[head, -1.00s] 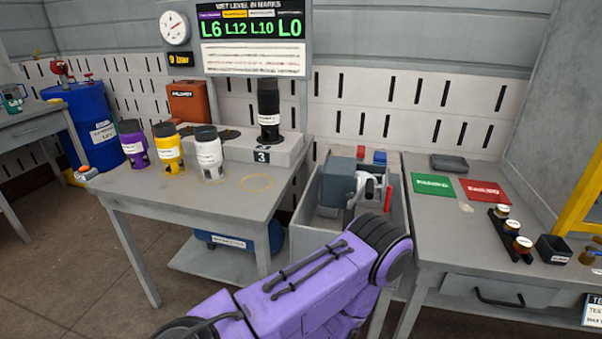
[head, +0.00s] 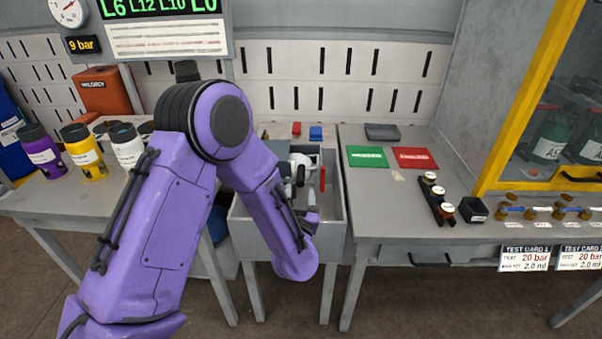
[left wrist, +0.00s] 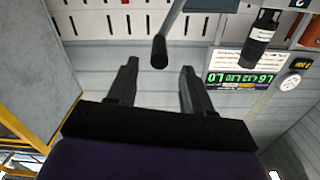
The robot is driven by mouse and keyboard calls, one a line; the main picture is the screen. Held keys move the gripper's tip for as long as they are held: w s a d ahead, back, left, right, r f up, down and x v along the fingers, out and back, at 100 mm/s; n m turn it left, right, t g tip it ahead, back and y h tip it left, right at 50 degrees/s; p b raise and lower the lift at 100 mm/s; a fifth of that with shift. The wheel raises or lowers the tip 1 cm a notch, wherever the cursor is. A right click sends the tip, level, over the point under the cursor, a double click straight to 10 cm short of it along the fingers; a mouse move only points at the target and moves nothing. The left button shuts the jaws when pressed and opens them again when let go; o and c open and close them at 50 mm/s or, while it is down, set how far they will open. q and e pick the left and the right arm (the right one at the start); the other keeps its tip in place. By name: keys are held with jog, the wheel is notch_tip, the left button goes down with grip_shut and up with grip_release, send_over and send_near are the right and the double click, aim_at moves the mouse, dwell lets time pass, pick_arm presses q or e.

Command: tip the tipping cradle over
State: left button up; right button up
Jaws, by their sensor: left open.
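The tipping cradle (head: 300,166), a grey and white piece with a red part at its right, sits in the open grey bin between the two benches. My purple left arm covers its left and lower side in the head view. A bar with a dark rounded grip (left wrist: 160,50) shows in the left wrist view, which is upside down. My left gripper (left wrist: 158,72) is open, its two dark fingers on either side of the grip's line; I cannot tell whether they touch it. In the head view the gripper is mostly hidden by my forearm. My right gripper is not in view.
The bin's walls (head: 337,222) surround the cradle closely. Purple (head: 42,152), yellow (head: 85,152) and white (head: 127,147) canisters stand on the left bench. The right bench holds green (head: 368,157) and red (head: 415,159) mats and a dark vial rack (head: 436,203).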

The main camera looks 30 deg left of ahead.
aim_at(301, 176)
pick_arm(q)
jog(key=p+x, duration=0.1)
jog(key=x, duration=0.7)
jog(key=shift+d, duration=0.1)
grip_shut()
